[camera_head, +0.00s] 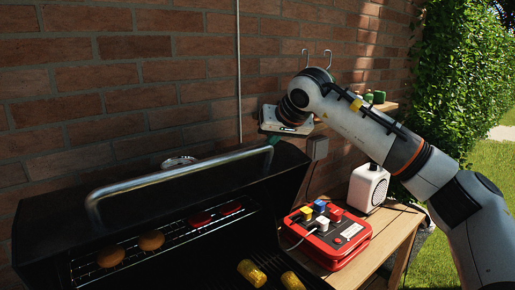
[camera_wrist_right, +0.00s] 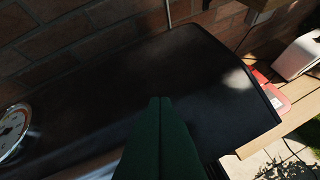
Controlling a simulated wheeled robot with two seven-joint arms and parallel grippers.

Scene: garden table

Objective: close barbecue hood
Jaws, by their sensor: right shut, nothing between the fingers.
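The black barbecue hood (camera_head: 60,220) stands open, with its long silver handle (camera_head: 180,178) across its upper part. The grill below is exposed. My left gripper is not in view.
A red box with coloured blocks (camera_head: 345,245) and a white speaker-like box (camera_head: 368,188) are on the wooden side table (camera_head: 400,235). A brick wall (camera_head: 120,80) stands close behind. A round gauge (camera_wrist_right: 12,128) shows at left.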

